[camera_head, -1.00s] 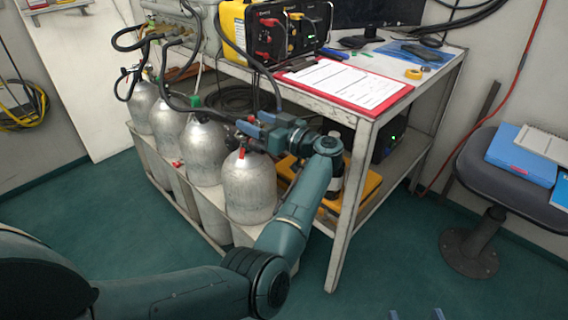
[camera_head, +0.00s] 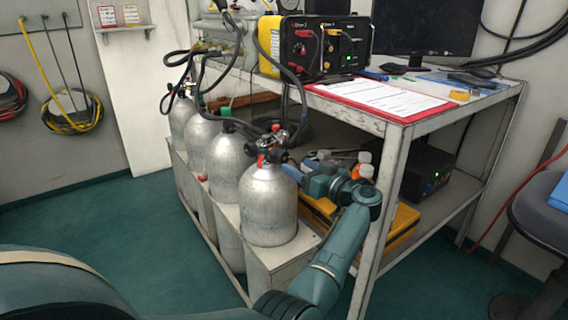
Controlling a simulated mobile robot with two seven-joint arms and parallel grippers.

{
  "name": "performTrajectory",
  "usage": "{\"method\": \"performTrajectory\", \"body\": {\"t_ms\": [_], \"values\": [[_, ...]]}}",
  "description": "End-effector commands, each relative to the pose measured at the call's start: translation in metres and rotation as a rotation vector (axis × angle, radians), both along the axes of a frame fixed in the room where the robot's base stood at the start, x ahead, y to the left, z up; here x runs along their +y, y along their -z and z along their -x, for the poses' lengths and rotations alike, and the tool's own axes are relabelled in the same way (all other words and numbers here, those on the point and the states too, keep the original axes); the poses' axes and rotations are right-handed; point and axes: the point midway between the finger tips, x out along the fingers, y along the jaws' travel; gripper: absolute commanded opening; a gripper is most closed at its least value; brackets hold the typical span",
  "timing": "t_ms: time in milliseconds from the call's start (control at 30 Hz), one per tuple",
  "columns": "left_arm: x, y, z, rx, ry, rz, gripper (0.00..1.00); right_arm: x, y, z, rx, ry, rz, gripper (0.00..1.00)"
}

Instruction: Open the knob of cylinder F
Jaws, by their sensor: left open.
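Several grey cylinders stand upright in a row in a rack; no letter F is readable on any of them. The nearest cylinder (camera_head: 268,208) has a valve (camera_head: 270,150) with a dark knob and red parts on top, with a black hose leading up from it. My left gripper (camera_head: 303,170) is open, just right of the nearest cylinder's valve. It seems apart from the valve, and its fingertips are small and hard to make out. I cannot tell whether the knob is open or closed. My right gripper is out of view.
Bench legs, a yellow case (camera_head: 400,222) and bottles with orange caps (camera_head: 364,163) are close to my left arm. Floor left of the rack is clear.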

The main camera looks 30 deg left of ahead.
Motion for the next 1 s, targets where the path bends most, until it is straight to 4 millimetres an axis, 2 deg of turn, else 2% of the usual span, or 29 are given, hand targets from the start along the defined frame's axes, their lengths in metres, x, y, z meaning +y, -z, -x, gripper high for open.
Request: {"method": "performTrajectory", "body": {"t_ms": [33,200,400,800,1000], "values": [[0.013,0.003,-0.003,-0.001,-0.002,-0.004,0.59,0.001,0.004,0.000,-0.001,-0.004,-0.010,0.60],[0.044,0.003,-0.013,-0.001,-0.002,-0.003,0.59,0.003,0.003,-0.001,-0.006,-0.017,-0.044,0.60],[0.065,0.002,-0.020,0.001,0.001,-0.001,0.59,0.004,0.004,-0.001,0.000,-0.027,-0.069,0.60],[0.071,0.000,-0.022,0.001,0.000,0.000,0.58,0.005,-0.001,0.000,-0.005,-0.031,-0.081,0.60],[0.071,0.000,-0.022,0.000,0.000,0.000,0.42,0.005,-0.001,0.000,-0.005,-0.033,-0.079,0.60]]}}
